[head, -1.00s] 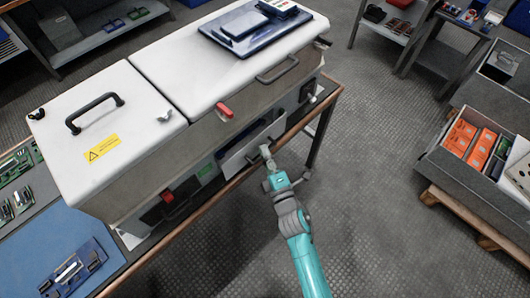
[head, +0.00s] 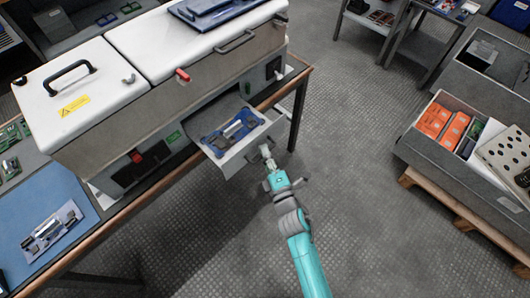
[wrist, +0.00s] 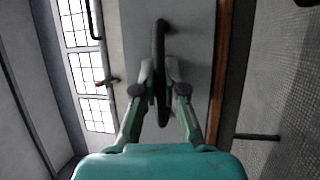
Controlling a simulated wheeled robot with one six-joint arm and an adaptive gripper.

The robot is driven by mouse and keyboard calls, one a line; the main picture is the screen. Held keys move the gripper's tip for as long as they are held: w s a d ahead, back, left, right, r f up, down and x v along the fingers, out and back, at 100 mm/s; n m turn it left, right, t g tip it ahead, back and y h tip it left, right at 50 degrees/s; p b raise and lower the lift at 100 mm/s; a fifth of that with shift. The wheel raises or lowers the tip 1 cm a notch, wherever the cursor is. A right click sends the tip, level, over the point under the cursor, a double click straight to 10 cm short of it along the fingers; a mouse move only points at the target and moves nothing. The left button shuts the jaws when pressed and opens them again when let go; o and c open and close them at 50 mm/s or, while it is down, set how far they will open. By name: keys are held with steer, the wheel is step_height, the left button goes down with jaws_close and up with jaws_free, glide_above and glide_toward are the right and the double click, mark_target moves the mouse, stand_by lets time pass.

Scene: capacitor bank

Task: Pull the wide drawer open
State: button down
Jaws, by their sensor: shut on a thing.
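The wide drawer (head: 236,160) stands pulled out from the front of the white-topped cabinet in the head view. A blue board with grey cylindrical parts (head: 232,130) lies inside it. My gripper (head: 266,152) is at the drawer's front face. In the wrist view my gripper (wrist: 160,85) has its fingers closed on the dark bar handle (wrist: 160,38) of the drawer, one finger on each side. The drawer's pale front (wrist: 195,30) shows behind the handle. In the head view the handle is mostly hidden by my gripper.
The cabinet (head: 200,75) has lids with handles and a red latch (head: 183,75). A bench edge (head: 140,215) runs below it. A grey crate (head: 440,160) with orange boxes stands on a pallet at right. The floor between is clear.

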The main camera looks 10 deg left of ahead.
steer(key=c, duration=1.2)
jaws_free()
steer(key=v, duration=1.2)
steer(key=shift+d, duration=0.1)
steer(key=s+d+r+m+g+h, duration=0.1)
steer(key=s+d+r+m+h, duration=0.2)
steer(key=s+d+m, duration=0.3)
steer(key=s+d+r+m+h, duration=0.3)
steer(key=s+d+m, duration=0.3)
steer(key=s+m, duration=0.3)
steer(key=s+d+r+m+g+h, duration=0.1)
steer(key=s+d+r+m+h, duration=0.2)
steer(key=s, duration=1.1)
steer(key=shift+s+d+r+m+g+h, duration=0.1)
steer(key=shift+d+r+m, duration=0.1)
steer(key=shift+d+m, duration=0.5)
steer(key=shift+d+r+m+g+h, duration=0.1)
steer(key=shift+d+r+m, duration=0.15)
steer(key=shift+m, duration=0.7)
steer(key=shift+s+d+r+m+g+h, duration=0.15)
steer(key=shift+d+m, duration=0.35)
steer(key=shift+m, duration=0.35)
